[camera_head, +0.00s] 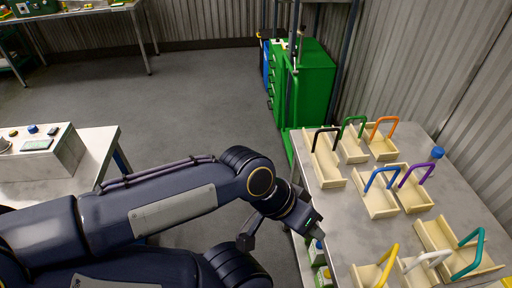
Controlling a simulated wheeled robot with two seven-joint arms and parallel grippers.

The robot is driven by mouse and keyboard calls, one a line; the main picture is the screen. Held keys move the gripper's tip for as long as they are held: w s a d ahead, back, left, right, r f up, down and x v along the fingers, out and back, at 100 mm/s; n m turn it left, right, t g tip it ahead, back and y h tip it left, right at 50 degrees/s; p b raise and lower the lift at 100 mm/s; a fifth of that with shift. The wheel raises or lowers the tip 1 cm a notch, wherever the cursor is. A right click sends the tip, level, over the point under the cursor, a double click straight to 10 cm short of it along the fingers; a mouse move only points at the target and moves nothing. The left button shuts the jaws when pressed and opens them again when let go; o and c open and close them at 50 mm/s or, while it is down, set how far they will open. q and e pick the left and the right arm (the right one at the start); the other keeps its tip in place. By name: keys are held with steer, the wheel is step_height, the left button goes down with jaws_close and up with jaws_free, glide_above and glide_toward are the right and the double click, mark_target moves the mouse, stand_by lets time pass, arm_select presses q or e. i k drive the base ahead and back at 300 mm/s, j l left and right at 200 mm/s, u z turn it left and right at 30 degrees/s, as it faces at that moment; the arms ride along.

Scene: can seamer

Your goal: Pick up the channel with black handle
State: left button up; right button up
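The channel with the black handle (326,168) is a cream, open trough at the far left of the right-hand table. Its black handle arches over its back end, and it stands upright on the tabletop. My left gripper (282,235) is at the table's left edge, nearer to me than this channel and apart from it. Its fingers look spread, with nothing seen between them. My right gripper is not in view.
The grey table (340,228) holds several other channels, with green, orange, blue, purple, yellow, white and teal handles. A blue-capped item (437,153) stands at its right side. A green cabinet (312,82) is behind. Another table (92,160) holds a control box.

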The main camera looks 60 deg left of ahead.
mark_target(325, 162)
steer(key=k+l+u, duration=0.1)
steer(key=u, duration=0.3)
steer(key=k+l+u, duration=0.1)
steer(key=u, duration=0.35)
steer(key=k+u, duration=0.2)
steer(key=u, duration=0.2)
steer(key=i, duration=0.45)
steer(key=k, duration=0.5)
steer(key=i+z, duration=0.1)
steer(key=z, duration=0.35)
steer(key=i+j+z, duration=0.1)
steer(key=z, duration=0.35)
steer(key=i+j+z, duration=0.15)
steer(key=j, duration=0.3)
steer(key=i+j+z, duration=0.2)
steer(key=j, duration=0.25)
steer(key=i+j+z, duration=0.15)
steer(key=j, duration=0.35)
steer(key=j+z, duration=0.2)
steer(key=j, duration=0.3)
steer(key=i+j, duration=0.1)
steer(key=j, duration=0.6)
steer(key=i+j, duration=0.15)
steer(key=j, duration=0.2)
